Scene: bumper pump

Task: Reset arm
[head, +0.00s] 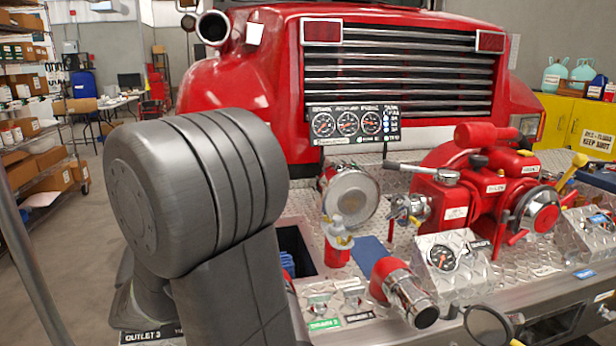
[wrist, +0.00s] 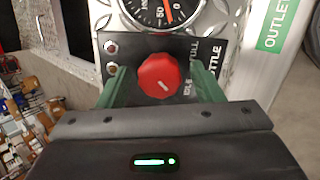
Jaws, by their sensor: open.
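In the wrist view my gripper (wrist: 160,92) is open, with one green finger on each side of a red knob (wrist: 160,80). The knob has a white pointer line and sits on a black throttle panel (wrist: 205,52). From this view I cannot tell whether the fingers touch the knob. A round gauge (wrist: 160,10) is just above the panel. In the head view my grey arm (head: 200,190) fills the left foreground, and my gripper is hidden.
A red fire truck (head: 250,60) stands ahead, with a red pump (head: 480,190) on its diamond-plate bumper (head: 390,270). Metal outlets, valves and a gauge panel (head: 352,124) crowd the bumper. Shelves (head: 30,150) stand at the far left. The floor (head: 90,220) at left is open.

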